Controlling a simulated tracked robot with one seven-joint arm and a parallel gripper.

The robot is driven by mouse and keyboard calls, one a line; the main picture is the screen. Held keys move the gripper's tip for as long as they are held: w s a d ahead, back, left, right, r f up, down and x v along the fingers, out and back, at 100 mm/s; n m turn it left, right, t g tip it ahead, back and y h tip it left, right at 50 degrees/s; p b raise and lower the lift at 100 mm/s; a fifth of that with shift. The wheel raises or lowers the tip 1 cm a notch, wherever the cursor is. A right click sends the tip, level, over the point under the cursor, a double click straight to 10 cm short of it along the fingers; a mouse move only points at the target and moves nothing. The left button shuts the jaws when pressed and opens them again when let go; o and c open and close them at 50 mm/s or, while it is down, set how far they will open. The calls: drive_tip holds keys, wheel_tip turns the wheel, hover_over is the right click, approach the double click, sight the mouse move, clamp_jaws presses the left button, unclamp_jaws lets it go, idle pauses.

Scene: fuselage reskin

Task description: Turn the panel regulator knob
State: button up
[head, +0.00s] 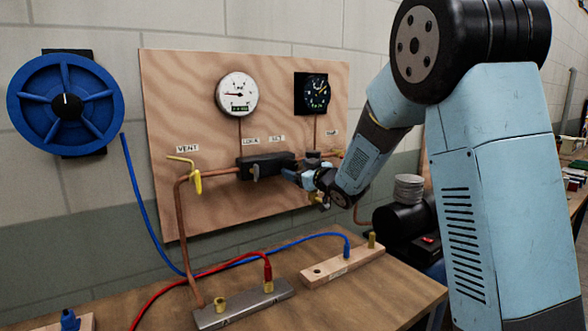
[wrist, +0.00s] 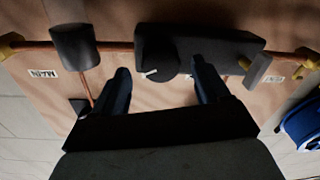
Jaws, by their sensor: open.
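The regulator is a black block (head: 258,163) on the copper pipe of the plywood panel; it also shows in the wrist view (wrist: 215,42). Its round dark knob (wrist: 157,58) has a white pointer mark and faces the wrist camera. My gripper (head: 291,174) is at the right end of the block in the head view, where it hides the knob. In the wrist view my gripper (wrist: 160,68) is open, with one finger on each side of the knob. The right finger looks closer to it than the left. I cannot tell whether either finger touches it.
A grey lever (wrist: 257,68) sticks out from the block beside the right finger. A dark cylinder (wrist: 75,46) sits on the pipe at left. The panel (head: 190,110) also carries a white gauge (head: 237,94), a dark gauge (head: 312,92) and a yellow vent valve (head: 196,180). The bench (head: 345,300) holds hoses.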

drive_tip(key=shift+x, duration=1.2)
drive_tip(key=c, duration=1)
